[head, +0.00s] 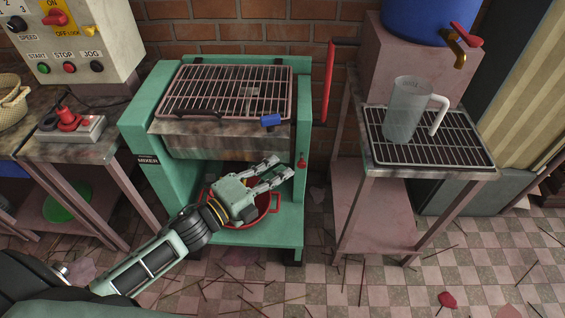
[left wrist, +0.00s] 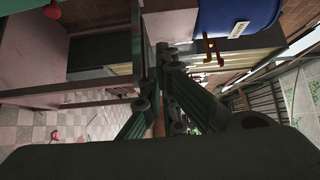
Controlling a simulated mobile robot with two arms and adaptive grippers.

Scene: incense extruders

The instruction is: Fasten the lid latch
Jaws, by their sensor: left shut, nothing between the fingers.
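The mixer (head: 134,129) is a green cabinet with a wire-grid lid (head: 225,92) lying flat across its top. A small blue latch piece (head: 270,120) sits at the lid's front edge, right of the middle; I cannot tell whether it is engaged. My left gripper (head: 284,168) is in front of the mixer's lower opening, below and apart from the blue piece. It is shut and empty; its fingers also show in the left wrist view (left wrist: 166,58). My right gripper is not in view.
A red basin (head: 262,213) stands inside the mixer behind my left gripper. A rack table with a jug (head: 405,110) is at right. A control box (head: 75,40) is at left.

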